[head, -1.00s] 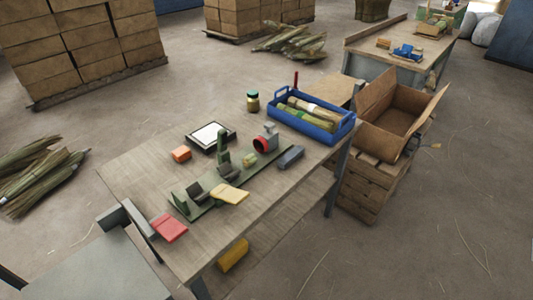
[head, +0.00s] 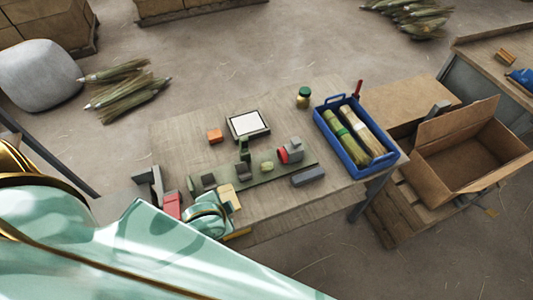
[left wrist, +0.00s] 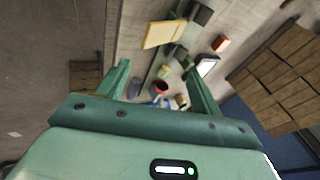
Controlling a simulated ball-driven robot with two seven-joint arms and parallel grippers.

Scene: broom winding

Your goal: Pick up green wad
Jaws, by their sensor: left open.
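The green wad (head: 266,167), a small yellow-green lump, lies on the dark green board (head: 285,170) on the workbench. It sits between an upright dark green post (head: 244,149) and a grey device with a red ring (head: 290,151). In the left wrist view, a small pale green lump that looks like the wad (left wrist: 163,72) shows between the fingers, some way beyond them. My left gripper (left wrist: 158,74) is open and empty, aimed down at the bench. My right gripper is not in view.
A blue crate (head: 351,166) with bundles stands at the bench's right end. A grey block (head: 308,177), a framed white pad (head: 248,125), an orange block (head: 215,135) and a jar (head: 303,97) lie around the board. An open carton (head: 455,185) stands beyond the right end.

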